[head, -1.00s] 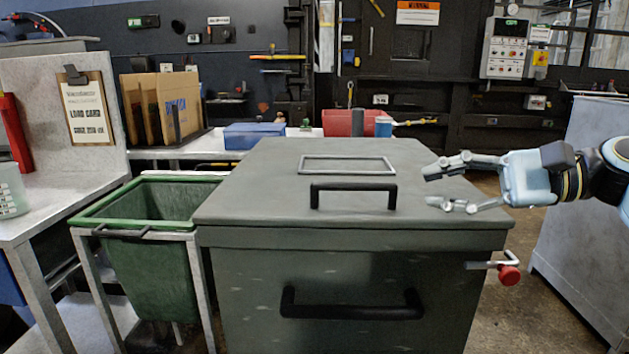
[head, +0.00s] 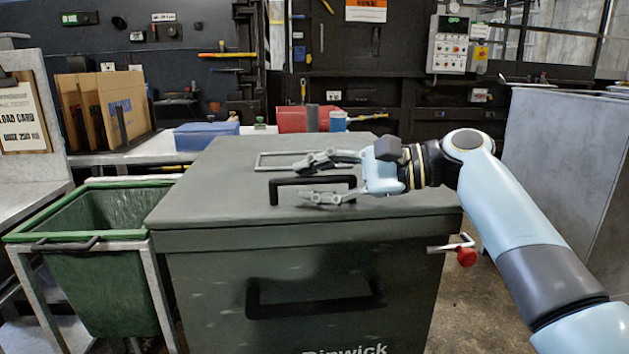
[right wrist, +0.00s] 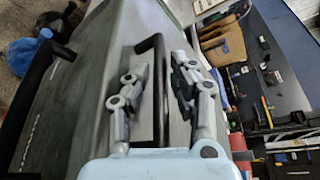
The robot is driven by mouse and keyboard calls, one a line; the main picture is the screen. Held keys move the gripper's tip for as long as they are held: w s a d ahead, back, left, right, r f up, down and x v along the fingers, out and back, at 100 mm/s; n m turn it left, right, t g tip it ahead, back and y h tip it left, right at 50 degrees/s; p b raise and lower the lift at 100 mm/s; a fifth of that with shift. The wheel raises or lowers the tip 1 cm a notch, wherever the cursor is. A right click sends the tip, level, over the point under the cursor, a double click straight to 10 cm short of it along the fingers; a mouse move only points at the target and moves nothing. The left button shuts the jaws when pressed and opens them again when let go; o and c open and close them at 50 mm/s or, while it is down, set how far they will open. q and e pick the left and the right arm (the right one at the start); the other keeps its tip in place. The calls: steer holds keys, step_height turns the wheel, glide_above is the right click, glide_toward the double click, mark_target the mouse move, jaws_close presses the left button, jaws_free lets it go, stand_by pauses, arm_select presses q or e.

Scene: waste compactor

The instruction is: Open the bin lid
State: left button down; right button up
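The bin (head: 200,290) is a dark grey-green box, and its flat lid (head: 215,190) lies closed on top. A black lid handle (head: 274,192) stands near the lid's front edge. My right gripper (head: 304,181) reaches in from the right at the handle's right part, its fingers apart. In the right wrist view the handle (right wrist: 159,80) runs between the two open fingers (right wrist: 157,90), with a gap visible on both sides. My left gripper is not in view.
A second black handle (head: 318,308) is on the bin's front. A red-knobbed latch (head: 466,256) sticks out at its right side. A green open cart (head: 110,270) stands close on the left. A grey cabinet (head: 560,180) stands on the right, beyond bare floor.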

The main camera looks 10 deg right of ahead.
jaws_close()
steer(key=shift+r, duration=0.1)
stand_by(0.3)
steer(key=shift+r+p, duration=0.3)
steer(key=shift+p, duration=0.1)
steer(key=w+r+m+p, duration=0.1)
steer(key=w+r+p, duration=0.3)
steer(key=r, duration=0.5)
steer(key=w+r+m+g+p, duration=0.1)
steer(key=w+r+p, duration=0.3)
steer(key=r+p, duration=0.3)
steer(key=w+r+m+p, duration=0.1)
steer(key=w+r+p, duration=0.3)
steer(key=r, duration=0.8)
steer(key=shift+w+r+g+h+p, duration=0.15)
steer(key=shift+w+g+h+p, duration=0.2)
steer(key=shift+p, duration=0.55)
